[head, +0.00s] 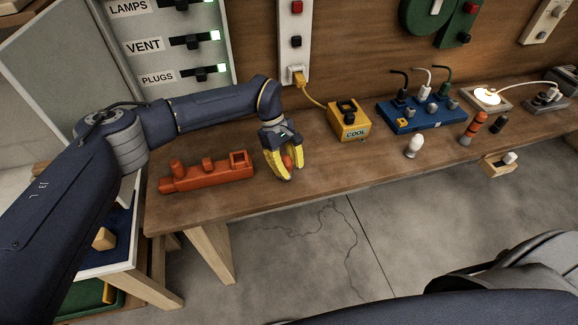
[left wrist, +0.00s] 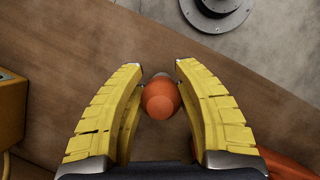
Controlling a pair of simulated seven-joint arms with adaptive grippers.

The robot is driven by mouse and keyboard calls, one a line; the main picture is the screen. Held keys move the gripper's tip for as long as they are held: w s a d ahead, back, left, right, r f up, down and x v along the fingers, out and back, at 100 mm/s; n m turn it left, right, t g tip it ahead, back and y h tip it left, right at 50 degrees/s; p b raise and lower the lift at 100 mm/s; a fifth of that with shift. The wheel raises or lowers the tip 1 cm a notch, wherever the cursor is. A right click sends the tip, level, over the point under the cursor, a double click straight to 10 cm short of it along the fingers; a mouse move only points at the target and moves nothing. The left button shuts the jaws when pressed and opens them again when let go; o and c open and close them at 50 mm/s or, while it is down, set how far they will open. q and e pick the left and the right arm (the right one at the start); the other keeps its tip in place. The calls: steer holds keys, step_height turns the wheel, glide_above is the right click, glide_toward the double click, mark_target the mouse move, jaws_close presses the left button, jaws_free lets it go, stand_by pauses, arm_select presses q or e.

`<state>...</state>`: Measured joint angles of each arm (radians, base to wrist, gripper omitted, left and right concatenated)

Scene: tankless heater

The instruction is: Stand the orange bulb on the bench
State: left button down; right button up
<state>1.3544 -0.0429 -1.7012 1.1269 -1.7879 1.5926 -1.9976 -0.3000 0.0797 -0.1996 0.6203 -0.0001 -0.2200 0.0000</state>
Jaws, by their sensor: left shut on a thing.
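The orange bulb (head: 287,162) is between the yellow fingers of my left gripper (head: 284,177), over the front part of the wooden bench (head: 330,165). In the left wrist view the bulb (left wrist: 161,99) shows its round orange end towards the camera, with a small grey part beyond it. The fingers of the left gripper (left wrist: 160,67) are closed in around the bulb from both sides. Whether the bulb's base touches the bench is hidden. My right gripper is not in view.
A red-orange block with raised parts (head: 207,177) lies left of the gripper. A yellow COOL box (head: 348,120) stands behind right, its cord running to the wall. A white bulb (head: 413,146) and a blue socket block (head: 420,117) are further right. Bare bench lies between.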

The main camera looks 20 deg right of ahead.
arm_select(q)
steer(key=shift+f, duration=0.5)
stand_by(0.4)
steer(key=c, duration=0.9)
jaws_free()
steer(key=shift+r, duration=0.1)
steer(key=v, duration=1.1)
steer(key=shift+r, duration=0.4)
steer(key=shift+w+a, duration=0.1)
steer(key=shift+w, duration=0.05)
